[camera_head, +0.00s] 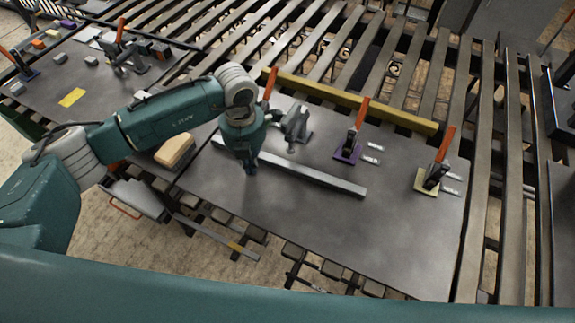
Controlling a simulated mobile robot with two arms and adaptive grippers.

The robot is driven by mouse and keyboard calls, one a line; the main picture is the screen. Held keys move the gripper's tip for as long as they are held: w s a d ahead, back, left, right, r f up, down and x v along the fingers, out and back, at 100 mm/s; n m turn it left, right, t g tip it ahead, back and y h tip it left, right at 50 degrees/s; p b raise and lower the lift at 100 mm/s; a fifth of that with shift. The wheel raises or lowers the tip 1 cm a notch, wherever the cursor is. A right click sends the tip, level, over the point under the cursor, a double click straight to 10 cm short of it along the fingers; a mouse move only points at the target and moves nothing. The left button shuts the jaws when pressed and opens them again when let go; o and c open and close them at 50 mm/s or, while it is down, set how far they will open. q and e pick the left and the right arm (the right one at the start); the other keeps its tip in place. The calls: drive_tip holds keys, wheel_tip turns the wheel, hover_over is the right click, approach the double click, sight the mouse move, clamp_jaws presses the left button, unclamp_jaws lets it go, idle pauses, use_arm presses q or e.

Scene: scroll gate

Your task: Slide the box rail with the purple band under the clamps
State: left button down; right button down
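A long grey box rail (310,174) lies slantwise on the dark steel plate (330,225). I see no purple band on it; my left gripper hides part of it. My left gripper (250,170) points down at the rail's left part, and its fingers are too small and dark to read. Behind the rail stand toggle clamps with orange handles: one on a purple base (347,153), one on a yellow base (426,182) at the right, and one partly behind my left arm (269,88). My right gripper is not in view.
A yellow beam (355,103) lies along the plate's back edge. A tan block (174,150) sits at the plate's left. Another plate (50,85) with clamps and small blocks lies far left. The plate's front right is clear.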

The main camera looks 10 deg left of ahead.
use_arm(q)
drive_tip(key=shift+w+d+b, duration=0.25)
drive_tip(key=shift+w+b, duration=0.35)
drive_tip(key=shift+w, duration=0.15)
drive_tip(key=shift+w+d+b, duration=0.35)
drive_tip(key=shift+w+b, duration=0.4)
drive_tip(key=shift+w, duration=0.15)
drive_tip(key=shift+w+d+b, duration=0.3)
drive_tip(key=shift+w+b, duration=0.45)
drive_tip(key=shift+w, duration=0.15)
drive_tip(key=shift+s, duration=0.1)
drive_tip(key=shift+s+a+p, duration=0.2)
drive_tip(key=shift+s+p, duration=0.15)
drive_tip(key=shift+s, duration=0.05)
drive_tip(key=shift+s+a, duration=0.25)
drive_tip(key=shift+s, duration=0.45)
drive_tip(key=shift+p, duration=0.3)
wheel_tip(320, 180, up, 8)
drive_tip(key=p, duration=0.4)
idle(0.4)
